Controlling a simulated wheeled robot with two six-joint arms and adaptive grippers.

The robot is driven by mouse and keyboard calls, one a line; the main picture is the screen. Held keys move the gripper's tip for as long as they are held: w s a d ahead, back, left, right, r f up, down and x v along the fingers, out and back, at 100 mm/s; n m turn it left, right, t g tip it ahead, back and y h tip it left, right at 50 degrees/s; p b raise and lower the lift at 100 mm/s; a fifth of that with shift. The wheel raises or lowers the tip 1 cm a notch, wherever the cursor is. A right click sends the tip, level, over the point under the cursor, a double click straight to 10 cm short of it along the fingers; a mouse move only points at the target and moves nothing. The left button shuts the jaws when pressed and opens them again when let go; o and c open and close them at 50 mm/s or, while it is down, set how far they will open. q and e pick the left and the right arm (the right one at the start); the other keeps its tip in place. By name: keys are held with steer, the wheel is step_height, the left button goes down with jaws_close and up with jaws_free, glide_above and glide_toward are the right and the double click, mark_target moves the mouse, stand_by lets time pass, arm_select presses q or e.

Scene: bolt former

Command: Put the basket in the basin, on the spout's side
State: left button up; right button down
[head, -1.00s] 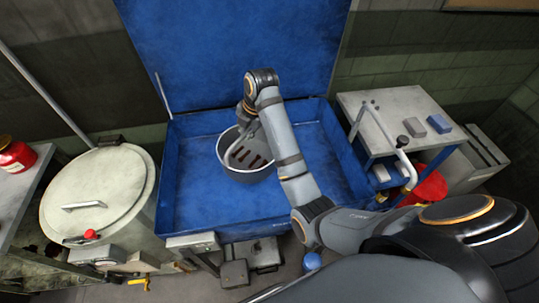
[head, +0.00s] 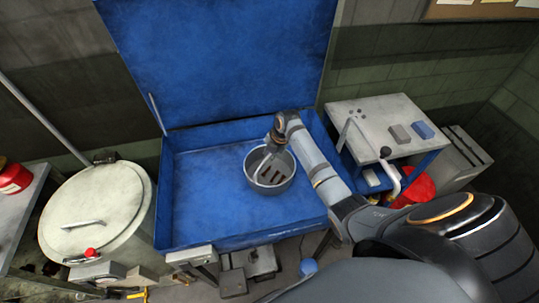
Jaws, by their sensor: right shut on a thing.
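The basket (head: 281,183) is a round grey pail with dark slots in its bottom and a thin handle. It appears upright inside the blue basin (head: 205,190), right of the basin's middle. I cannot tell whether it touches the basin floor. My right gripper (head: 268,154) is above the basket's back-left part, shut on its handle; the fingertips are small and hard to make out. My right arm reaches across the basin's right part and hides some of it. I cannot make out a spout. My left gripper is not in view.
The basin's raised blue lid (head: 220,60) stands behind it. A pale round drum (head: 95,215) is close on the left. A grey-topped cart (head: 385,115) with a bent handle and a red bucket (head: 418,188) are on the right. The basin's left half is clear.

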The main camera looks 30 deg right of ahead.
steer(key=shift+f, duration=0.25)
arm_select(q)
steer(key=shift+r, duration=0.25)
arm_select(e)
steer(key=shift+w+f, duration=0.1)
steer(key=shift+f, duration=0.05)
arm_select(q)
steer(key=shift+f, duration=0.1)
arm_select(e)
steer(key=shift+f, duration=0.15)
steer(key=c, duration=1.4)
jaws_free()
steer(key=shift+c, duration=0.2)
steer(key=shift+r, duration=0.2)
arm_select(q)
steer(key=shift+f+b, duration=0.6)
steer(key=shift+b, duration=0.1)
arm_select(e)
steer(key=v, duration=1.2)
steer(key=shift+a, duration=0.1)
